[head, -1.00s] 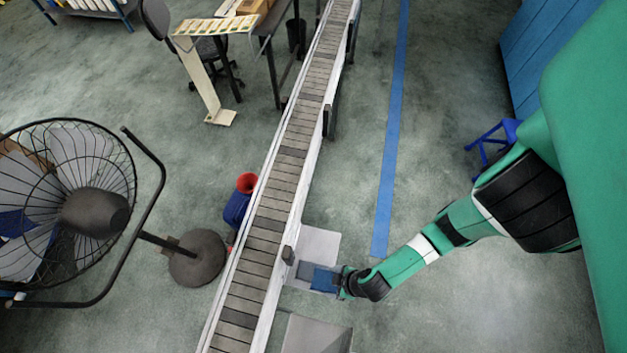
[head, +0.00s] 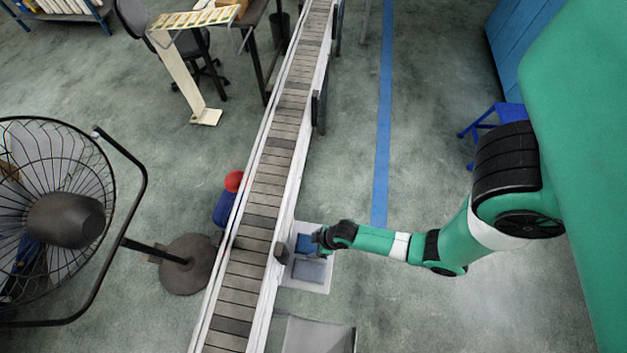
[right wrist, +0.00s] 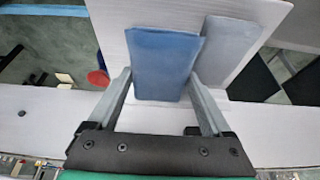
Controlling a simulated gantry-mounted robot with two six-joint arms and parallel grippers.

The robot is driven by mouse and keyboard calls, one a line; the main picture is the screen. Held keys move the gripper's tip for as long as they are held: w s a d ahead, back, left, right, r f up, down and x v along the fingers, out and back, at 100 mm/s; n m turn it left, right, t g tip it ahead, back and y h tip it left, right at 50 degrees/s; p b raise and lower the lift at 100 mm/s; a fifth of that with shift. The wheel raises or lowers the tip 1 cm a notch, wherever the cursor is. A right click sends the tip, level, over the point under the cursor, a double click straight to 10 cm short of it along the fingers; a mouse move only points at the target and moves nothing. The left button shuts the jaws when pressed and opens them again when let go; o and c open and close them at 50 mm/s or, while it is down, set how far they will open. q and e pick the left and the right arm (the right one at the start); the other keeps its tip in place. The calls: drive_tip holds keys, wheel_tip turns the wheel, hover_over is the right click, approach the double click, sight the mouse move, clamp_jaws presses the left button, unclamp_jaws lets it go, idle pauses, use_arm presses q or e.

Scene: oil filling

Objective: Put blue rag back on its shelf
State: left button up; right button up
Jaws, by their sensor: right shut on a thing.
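The blue rag (head: 304,243) is a flat blue rectangle over the far part of the small white shelf (head: 318,287) beside the conveyor. It also shows in the right wrist view (right wrist: 165,62). My right gripper (head: 319,240) is shut on the blue rag, with one finger at each side of it in the right wrist view (right wrist: 160,84). A grey rag (head: 309,270) lies on the near part of the shelf, next to the blue one. I cannot tell whether the blue rag touches the shelf. My left gripper is not in view.
The conveyor (head: 252,220) runs along the shelf's left side. A grey box-like surface (head: 318,336) stands just nearer than the shelf. A blue container with a red top (head: 233,181) and a large fan (head: 62,220) are left of the conveyor. Floor right of the shelf is clear.

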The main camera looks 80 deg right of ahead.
sight(314, 245)
drive_tip(key=shift+w+d+f+b, duration=0.1)
drive_tip(key=shift+f+b, duration=0.3)
drive_tip(key=shift+f, duration=0.5)
drive_tip(key=shift+w+d+f+b, duration=0.1)
drive_tip(key=shift+f+b, duration=0.3)
drive_tip(key=shift+f, duration=0.45)
drive_tip(key=shift+f, duration=0.2)
drive_tip(key=o, duration=1.2)
drive_tip(key=shift+s, duration=0.1)
drive_tip(key=shift+r, duration=0.15)
drive_tip(key=shift+r, duration=0.35)
drive_tip(key=p+v, duration=0.4)
drive_tip(key=v, duration=0.6)
drive_tip(key=shift+s+r+p, duration=0.15)
drive_tip(key=shift+r+p, duration=0.05)
drive_tip(key=shift+p, duration=0.1)
drive_tip(key=shift+s+r, duration=0.2)
drive_tip(key=shift+r, duration=0.25)
